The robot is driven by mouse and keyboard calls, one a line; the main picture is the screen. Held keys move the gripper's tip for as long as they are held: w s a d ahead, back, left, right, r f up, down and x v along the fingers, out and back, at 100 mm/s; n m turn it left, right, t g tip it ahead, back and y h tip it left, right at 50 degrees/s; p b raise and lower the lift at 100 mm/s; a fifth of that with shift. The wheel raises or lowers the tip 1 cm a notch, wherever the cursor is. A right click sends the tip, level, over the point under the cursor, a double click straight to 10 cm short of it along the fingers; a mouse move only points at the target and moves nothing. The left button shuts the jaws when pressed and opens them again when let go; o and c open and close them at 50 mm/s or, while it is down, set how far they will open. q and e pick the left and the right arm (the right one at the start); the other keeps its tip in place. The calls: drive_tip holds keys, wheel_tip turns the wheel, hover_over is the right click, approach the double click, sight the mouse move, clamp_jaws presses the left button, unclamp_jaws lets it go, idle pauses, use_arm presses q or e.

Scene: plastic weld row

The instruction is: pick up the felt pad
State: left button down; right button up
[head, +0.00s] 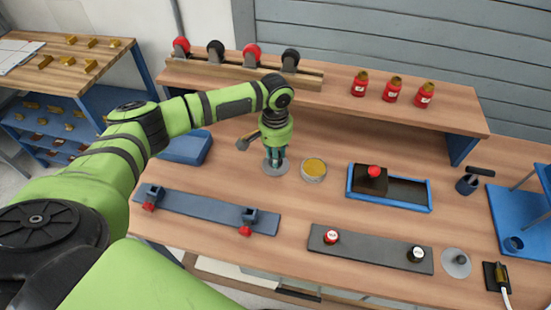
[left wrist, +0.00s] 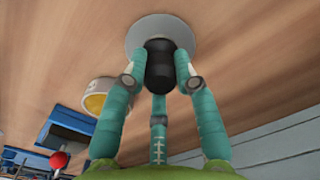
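The felt pad (head: 269,169) is a flat grey disc with a dark upright grip, at the middle of the bench in the head view. In the left wrist view the pad's disc (left wrist: 188,28) lies against the wood, with its black grip between my fingers. My left gripper (head: 275,158) is upright over the pad. In the left wrist view its teal fingers (left wrist: 160,68) bend inward and appear to touch both sides of the black grip. The disc looks to be at the bench surface. My right gripper is in neither view.
A tin of yellow paste (head: 314,168) stands close right of the pad. A blue tray (head: 408,205) with a red-knobbed dark block (head: 369,181) is further right. Two flat bars (head: 205,209) (head: 375,247) lie in front. A raised shelf (head: 325,105) runs behind.

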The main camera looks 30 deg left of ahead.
use_arm(q)
drive_tip(key=shift+r, duration=0.1)
drive_tip(key=shift+r, duration=0.25)
drive_tip(key=r, duration=0.2)
drive_tip(key=r+b, duration=0.1)
drive_tip(key=shift+w+d+r, duration=0.1)
drive_tip(key=shift+d+r, duration=0.2)
drive_tip(key=w+d+r+b, duration=0.2)
drive_tip(key=d+r, duration=0.4)
drive_tip(key=d, duration=0.4)
drive_tip(key=shift+w+d+r, duration=0.2)
drive_tip(key=shift+d+r, duration=0.15)
drive_tip(key=shift+d, duration=0.05)
drive_tip(key=c, duration=1.6)
unclamp_jaws()
drive_tip(key=c, duration=0.4)
